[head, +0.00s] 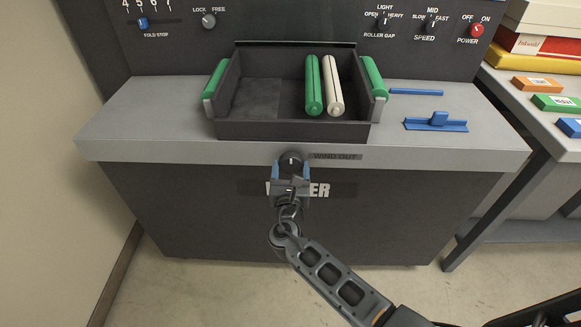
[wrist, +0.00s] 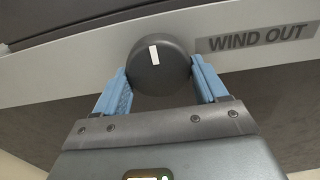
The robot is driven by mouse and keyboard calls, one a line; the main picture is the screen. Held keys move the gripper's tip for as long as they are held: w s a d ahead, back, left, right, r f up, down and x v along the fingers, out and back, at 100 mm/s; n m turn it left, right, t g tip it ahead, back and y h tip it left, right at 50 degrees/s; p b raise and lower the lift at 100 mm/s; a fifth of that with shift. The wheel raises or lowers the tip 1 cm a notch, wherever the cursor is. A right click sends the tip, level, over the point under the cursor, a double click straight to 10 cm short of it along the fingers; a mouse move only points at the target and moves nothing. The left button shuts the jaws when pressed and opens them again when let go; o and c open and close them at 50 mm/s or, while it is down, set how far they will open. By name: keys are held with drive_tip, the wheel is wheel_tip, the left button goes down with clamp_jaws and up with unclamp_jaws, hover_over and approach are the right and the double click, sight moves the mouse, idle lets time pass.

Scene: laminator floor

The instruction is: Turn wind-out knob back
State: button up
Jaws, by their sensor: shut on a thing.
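The wind-out knob (wrist: 160,70) is a round black knob with a white mark. It sits on the machine's light grey front edge, left of the WIND OUT label (wrist: 262,39). In the wrist view the white mark stands nearly upright, leaning slightly. My gripper (wrist: 160,88) has its two blue fingers on either side of the knob and is shut on it. In the head view the knob (head: 290,160) shows just above my gripper (head: 290,178), whose fingers hide its lower part.
A black tray (head: 290,131) with a green and a cream roller stands on the grey top above the knob. A blue tool (head: 436,122) and a blue rod (head: 416,92) lie to its right. A side table (head: 520,85) with boxes stands at right. The floor in front is clear.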

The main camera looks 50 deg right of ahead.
drive_tip(key=shift+f, duration=0.1)
idle(0.4)
drive_tip(key=o, duration=1)
drive_tip(key=shift+b+v, duration=0.3)
drive_tip(key=shift+v, duration=3.6)
